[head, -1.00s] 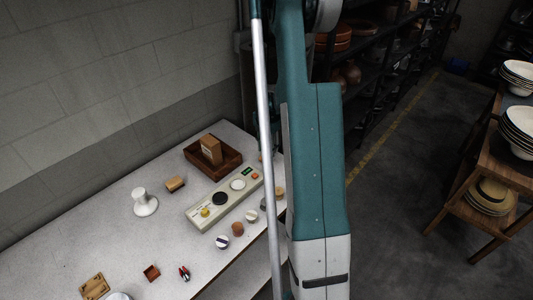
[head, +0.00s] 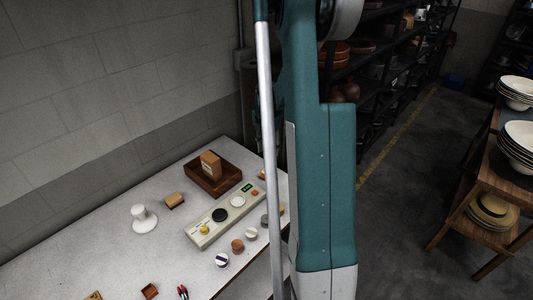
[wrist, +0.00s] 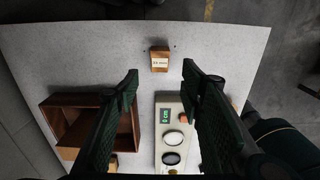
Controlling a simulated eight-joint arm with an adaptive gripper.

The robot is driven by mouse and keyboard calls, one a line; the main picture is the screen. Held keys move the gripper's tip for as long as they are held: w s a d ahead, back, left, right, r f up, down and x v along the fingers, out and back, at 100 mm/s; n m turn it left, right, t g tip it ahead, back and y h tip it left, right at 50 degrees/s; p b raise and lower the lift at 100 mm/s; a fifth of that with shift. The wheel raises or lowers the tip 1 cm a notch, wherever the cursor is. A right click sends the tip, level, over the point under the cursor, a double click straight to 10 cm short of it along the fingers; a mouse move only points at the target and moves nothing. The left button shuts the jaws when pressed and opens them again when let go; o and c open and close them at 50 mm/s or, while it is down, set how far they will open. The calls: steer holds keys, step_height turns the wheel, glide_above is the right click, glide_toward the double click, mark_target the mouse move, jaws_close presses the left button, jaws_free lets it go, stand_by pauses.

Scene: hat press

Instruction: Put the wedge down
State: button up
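A small wooden block with a white label, which looks like the wedge (wrist: 160,58), rests on the pale table top (wrist: 90,55). In the wrist view it lies just beyond my fingertips, in line with the gap between them. My gripper (wrist: 160,71) is open, with its two dark fingers spread wide and nothing held between them. In the head view my arm hides the gripper. A tan piece, perhaps the same wedge (head: 262,174), shows beside the arm there, partly hidden.
A brown wooden tray (head: 232,174) with an upright block (head: 210,163) stands left of the measuring panel (head: 207,237). Several small pieces lie near the table's front edge. A white stand (head: 144,220) is further left. A shelf of plates (head: 490,210) stands at right.

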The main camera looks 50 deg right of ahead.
stand_by(0.7)
steer(key=s+a+r+m+t+h, duration=0.1)
steer(key=a+r+m, duration=0.3)
steer(key=a+r, duration=0.7)
steer(key=s+a+r+m+t, duration=0.15)
steer(key=a+r+m, duration=0.35)
steer(key=a, duration=0.9)
steer(key=s+a+r+m+t, duration=0.2)
steer(key=s+a+m, duration=0.2)
steer(key=s+a, duration=0.4)
steer(key=s+a+r+m+t+y, duration=0.1)
steer(key=s+a+m, duration=0.4)
steer(key=a, duration=1.1)
steer(key=shift+s+r+t, duration=0.85)
steer(key=shift+s+r, duration=0.5)
steer(key=shift+s, duration=0.25)
steer(key=shift+a, duration=0.1)
